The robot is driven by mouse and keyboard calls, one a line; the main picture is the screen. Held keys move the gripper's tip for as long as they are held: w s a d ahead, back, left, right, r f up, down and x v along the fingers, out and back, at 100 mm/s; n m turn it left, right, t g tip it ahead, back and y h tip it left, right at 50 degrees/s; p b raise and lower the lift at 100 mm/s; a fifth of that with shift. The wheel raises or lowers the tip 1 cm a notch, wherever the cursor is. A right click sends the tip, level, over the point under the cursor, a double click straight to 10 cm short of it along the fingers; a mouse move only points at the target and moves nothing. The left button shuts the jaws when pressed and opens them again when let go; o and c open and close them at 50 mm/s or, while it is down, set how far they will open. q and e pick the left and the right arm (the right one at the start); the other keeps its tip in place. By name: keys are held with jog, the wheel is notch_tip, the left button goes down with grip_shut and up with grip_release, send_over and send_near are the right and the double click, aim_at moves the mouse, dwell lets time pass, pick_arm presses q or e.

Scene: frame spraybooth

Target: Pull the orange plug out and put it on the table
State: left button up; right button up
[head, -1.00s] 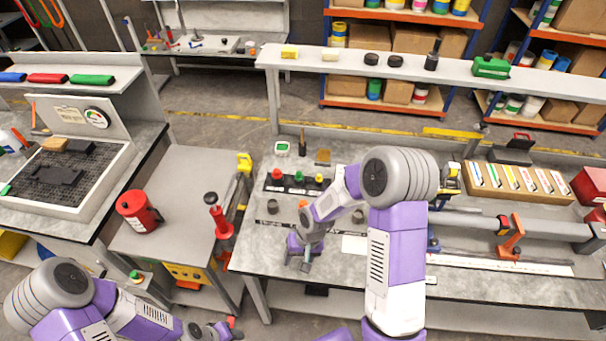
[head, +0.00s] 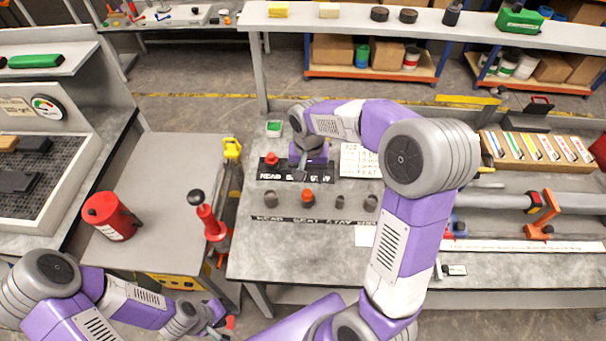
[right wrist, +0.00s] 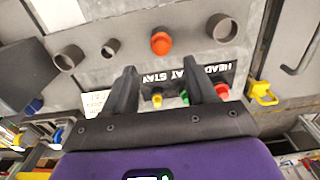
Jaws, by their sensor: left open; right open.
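The orange plug (head: 308,196) stands in the row of grey sockets on the right-hand table, between one at its left and two at its right. In the right wrist view the orange plug (right wrist: 161,43) is just ahead of the fingertips, apart from them. My right gripper (head: 304,170) is open and empty, just behind the plug over the upper black label strip; it also shows in the right wrist view (right wrist: 160,70). My left gripper (head: 222,318) is open and empty, low at the left, away from the plug. The table (head: 300,250) has bare room in front.
A red plug (head: 271,160) sits on the upper strip; the right wrist view also shows a yellow plug (right wrist: 157,100) and a green plug (right wrist: 185,97) near my fingers. A clamped tube (head: 500,203) lies at the right. A red canister (head: 112,217) stands on the left table.

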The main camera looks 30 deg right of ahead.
aim_at(307, 191)
jog(key=shift+w+f, duration=0.3)
jog(key=shift+f, duration=0.2)
jog(key=shift+s+f+b, duration=0.15)
jog(key=shift+f+b, duration=0.05)
jog(key=shift+f, duration=1.55)
jog(key=shift+s+f+b, duration=0.1)
jog(key=shift+f+b, duration=0.1)
jog(key=shift+f, duration=1.5)
jog(key=shift+c, duration=0.5)
grip_shut()
jog(key=c, duration=0.8)
grip_release()
grip_shut()
jog(key=shift+r+p, duration=0.45)
jog(key=shift+r, duration=0.2)
